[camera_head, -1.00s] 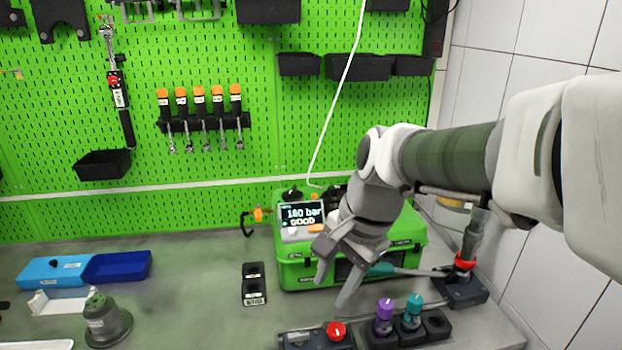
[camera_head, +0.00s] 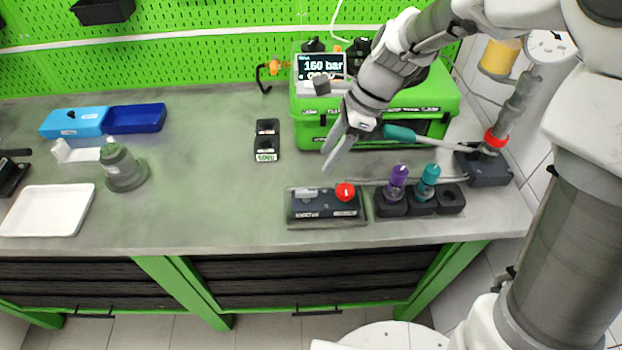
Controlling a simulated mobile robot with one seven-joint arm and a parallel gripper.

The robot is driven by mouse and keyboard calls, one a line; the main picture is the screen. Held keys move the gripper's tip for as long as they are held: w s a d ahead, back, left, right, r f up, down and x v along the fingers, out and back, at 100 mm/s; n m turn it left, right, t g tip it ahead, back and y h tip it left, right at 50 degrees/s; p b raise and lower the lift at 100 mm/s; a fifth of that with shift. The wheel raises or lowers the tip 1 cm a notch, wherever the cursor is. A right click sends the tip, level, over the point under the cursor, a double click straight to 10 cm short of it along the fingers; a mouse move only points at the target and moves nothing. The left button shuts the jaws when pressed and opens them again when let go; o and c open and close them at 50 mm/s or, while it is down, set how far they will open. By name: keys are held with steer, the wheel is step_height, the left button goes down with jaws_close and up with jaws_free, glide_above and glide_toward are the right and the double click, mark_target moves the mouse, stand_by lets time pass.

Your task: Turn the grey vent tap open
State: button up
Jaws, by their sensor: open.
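A dark block (camera_head: 329,208) at the bench's front edge carries a light grey lever-like part (camera_head: 306,191) on its left and a round red knob (camera_head: 345,192) with a pale mark on its right. The grey part looks like the vent tap; its label is too small to read. My gripper (camera_head: 328,148) is open and empty. It hangs in front of the green pump case (camera_head: 318,131), above and behind the dark block, apart from the tap. The case's display (camera_head: 320,66) reads about 160 bar.
A black holder (camera_head: 449,198) with a purple-topped piece (camera_head: 397,183) and a teal-topped piece (camera_head: 429,182) stands right of the block. A small black socket block (camera_head: 267,140) stands left. The bench between is clear.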

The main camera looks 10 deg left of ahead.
mark_target(307, 190)
steer(key=b+x, duration=0.1)
steer(key=x, duration=1)
steer(key=shift+w, duration=0.1)
jaws_close()
